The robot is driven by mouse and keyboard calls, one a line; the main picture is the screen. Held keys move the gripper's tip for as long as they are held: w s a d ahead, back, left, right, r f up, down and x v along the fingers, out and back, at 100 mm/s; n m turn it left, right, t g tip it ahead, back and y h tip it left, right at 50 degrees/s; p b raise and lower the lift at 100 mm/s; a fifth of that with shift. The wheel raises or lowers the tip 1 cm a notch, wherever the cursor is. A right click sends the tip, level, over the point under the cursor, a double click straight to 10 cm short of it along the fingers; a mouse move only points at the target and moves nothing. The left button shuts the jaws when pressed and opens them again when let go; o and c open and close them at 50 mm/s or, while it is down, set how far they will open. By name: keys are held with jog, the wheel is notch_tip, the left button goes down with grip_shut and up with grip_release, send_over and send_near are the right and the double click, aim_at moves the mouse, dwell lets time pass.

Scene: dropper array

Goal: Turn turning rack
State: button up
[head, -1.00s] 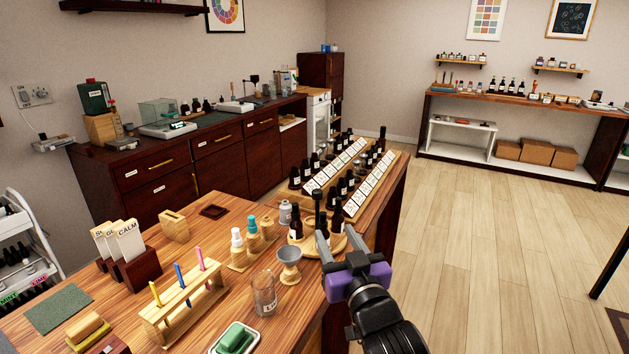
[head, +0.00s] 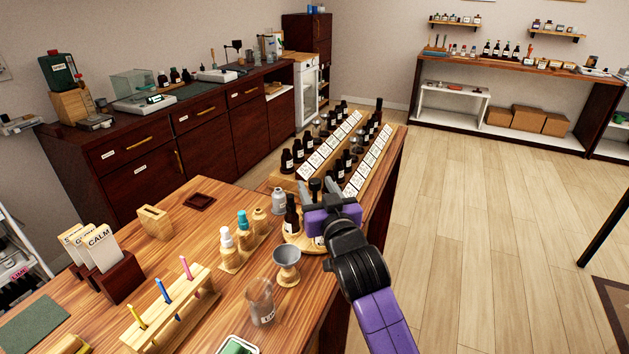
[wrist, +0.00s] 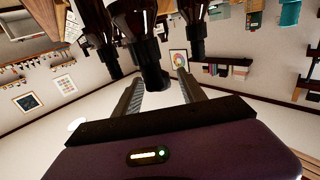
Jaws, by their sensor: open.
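The turning rack (head: 296,238) is a low round wooden stand with dark dropper bottles on it, near the right edge of the wooden table. One dark bottle (head: 291,215) stands at its left side. A black upright piece (head: 315,186) shows at its middle. My gripper (head: 317,190) is open over the rack, its grey fingers on either side of that piece. In the wrist view, which is upside down, a dark capped piece (wrist: 152,72) reaches between the open fingers (wrist: 160,92). I cannot tell whether they touch it. My gripper hides the rack's right side.
Stepped racks of dark bottles with white labels (head: 345,150) stand just behind. The floor at right is clear.

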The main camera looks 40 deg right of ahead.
jog(key=shift+x, duration=0.9)
grip_shut()
dwell(0.8)
